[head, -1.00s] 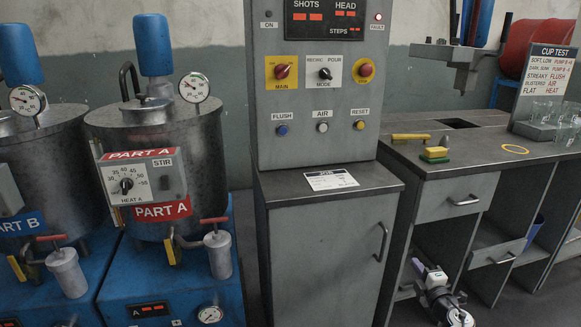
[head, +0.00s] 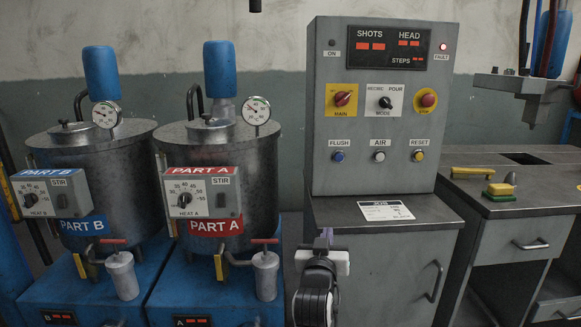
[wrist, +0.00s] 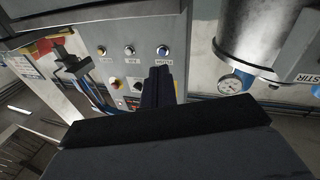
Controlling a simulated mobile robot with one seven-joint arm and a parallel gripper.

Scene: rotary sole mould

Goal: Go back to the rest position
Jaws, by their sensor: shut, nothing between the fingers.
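My gripper (wrist: 158,82) shows in the wrist view as dark fingers held together, with nothing between them. In the head view my arm's end (head: 324,240) is low at the middle, in front of the left edge of the grey control cabinet (head: 350,285). The panel also shows tilted in the wrist view (wrist: 208,25). I see no contact between my gripper and anything.
Part A tank (head: 262,185) and part B tank (head: 120,165) stand on blue bases at left.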

